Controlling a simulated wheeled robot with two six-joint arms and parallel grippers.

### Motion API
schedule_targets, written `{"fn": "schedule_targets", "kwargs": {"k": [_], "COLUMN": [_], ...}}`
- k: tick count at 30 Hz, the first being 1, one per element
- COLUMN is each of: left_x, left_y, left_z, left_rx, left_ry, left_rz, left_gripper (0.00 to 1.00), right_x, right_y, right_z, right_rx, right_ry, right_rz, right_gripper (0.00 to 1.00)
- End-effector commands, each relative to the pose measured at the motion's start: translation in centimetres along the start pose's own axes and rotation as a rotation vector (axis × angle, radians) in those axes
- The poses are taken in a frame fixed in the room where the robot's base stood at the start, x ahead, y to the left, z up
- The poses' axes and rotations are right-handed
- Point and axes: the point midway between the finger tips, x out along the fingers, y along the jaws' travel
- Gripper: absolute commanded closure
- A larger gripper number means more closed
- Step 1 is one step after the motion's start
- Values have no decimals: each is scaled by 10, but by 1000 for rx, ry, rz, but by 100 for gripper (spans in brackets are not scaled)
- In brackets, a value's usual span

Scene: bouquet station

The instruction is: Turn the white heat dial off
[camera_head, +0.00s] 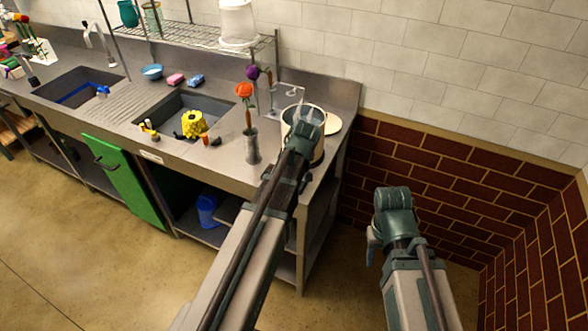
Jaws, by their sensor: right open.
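I cannot make out the white heat dial. A pale round pot (318,151) stands at the right end of the steel counter, and my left arm hides much of it. My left gripper (303,113) is over the pot, and its finger gap does not show clearly. My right gripper (372,246) is open, low in front of the brick wall, to the right of the counter and away from it. No held thing shows in it.
A metal vase (252,146) with an orange flower stands left of my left arm. The sink (172,112) holds a yellow object (194,123). A green door (122,182) hangs below the counter. A wire shelf (190,36) is above. The floor is clear at left.

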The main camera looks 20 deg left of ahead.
Motion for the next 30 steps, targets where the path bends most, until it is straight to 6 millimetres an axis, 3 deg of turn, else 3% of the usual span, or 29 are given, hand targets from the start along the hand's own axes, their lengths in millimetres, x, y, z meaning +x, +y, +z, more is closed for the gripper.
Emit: {"fn": "schedule_targets", "kwargs": {"k": [17,18,21,22,30], "left_x": [0,0,0,0,0], "left_y": [0,0,0,0,0], "left_z": [1,1,1,1,0], "left_rx": [-23,-23,-23,-23,-22], "left_ry": [-2,-2,-2,-2,-1], "left_rz": [-9,-9,-9,-9,-9], "left_gripper": [100,54,36,31,31], "right_x": [0,0,0,0,0], "right_y": [0,0,0,0,0], "right_z": [0,0,0,0,0], "right_rx": [0,0,0,0,0], "right_ry": [0,0,0,0,0], "right_rz": [0,0,0,0,0], "right_gripper": [50,50,50,50,50]}}
